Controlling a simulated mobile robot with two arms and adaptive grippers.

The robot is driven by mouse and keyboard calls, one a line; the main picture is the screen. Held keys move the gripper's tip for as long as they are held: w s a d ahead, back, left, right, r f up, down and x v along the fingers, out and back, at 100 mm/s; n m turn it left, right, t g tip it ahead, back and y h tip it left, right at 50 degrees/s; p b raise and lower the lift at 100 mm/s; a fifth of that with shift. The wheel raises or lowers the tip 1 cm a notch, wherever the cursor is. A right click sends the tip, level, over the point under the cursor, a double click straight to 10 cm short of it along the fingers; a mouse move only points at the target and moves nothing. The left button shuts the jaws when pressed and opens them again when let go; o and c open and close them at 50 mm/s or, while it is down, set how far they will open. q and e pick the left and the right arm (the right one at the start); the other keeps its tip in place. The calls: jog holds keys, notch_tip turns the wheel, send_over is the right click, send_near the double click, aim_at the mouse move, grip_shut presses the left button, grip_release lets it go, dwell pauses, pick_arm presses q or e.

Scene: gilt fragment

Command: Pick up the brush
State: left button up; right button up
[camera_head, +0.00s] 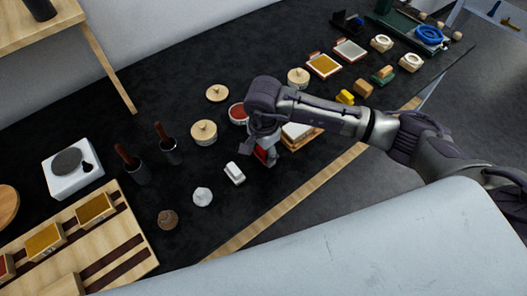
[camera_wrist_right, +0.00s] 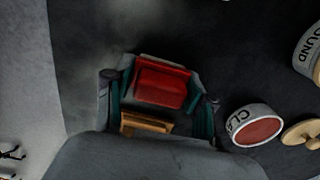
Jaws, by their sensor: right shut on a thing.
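My right gripper (camera_head: 263,154) reaches in from the right and points down over the black table. It is shut on a red block-like thing (camera_wrist_right: 162,85), which sits between its teal-padded fingers in the right wrist view. The red thing also shows partly in the head view (camera_head: 262,154). I cannot tell whether it is the brush. A small wooden piece (camera_wrist_right: 146,123) shows close beside it, partly hidden by the gripper. Two dark red handles (camera_head: 122,153) (camera_head: 159,130) stand in dark cups left of the gripper; they may be brushes. My left gripper is not in view.
Near the gripper are a red-filled round tin (camera_head: 238,114), a lidded jar (camera_head: 204,132), a small white block (camera_head: 235,173) and a wood-framed pad (camera_head: 299,131). A white scale (camera_head: 73,167) and wooden tray (camera_head: 134,236) stand left. Bare black table shows beyond the jars.

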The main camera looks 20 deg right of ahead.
jog(key=shift+r, duration=0.2)
jog(key=shift+w+r, duration=0.1)
jog(key=shift+r, duration=0.2)
jog(key=r+b, duration=0.1)
jog(key=d+r+b, duration=0.1)
jog(key=r, duration=0.1)
jog(key=shift+s+d+r, duration=0.1)
jog(key=shift+s+r, duration=0.1)
jog(key=shift+r, duration=0.05)
jog(key=s+d+r+b, duration=0.3)
jog(key=d+r, duration=0.3)
jog(key=d, duration=0.3)
jog(key=shift+s+d+r, duration=0.3)
jog(key=shift+s, duration=0.4)
jog(key=o, duration=0.5)
jog(key=shift+c, duration=0.2)
jog(key=c, duration=0.3)
jog(key=shift+c, duration=0.2)
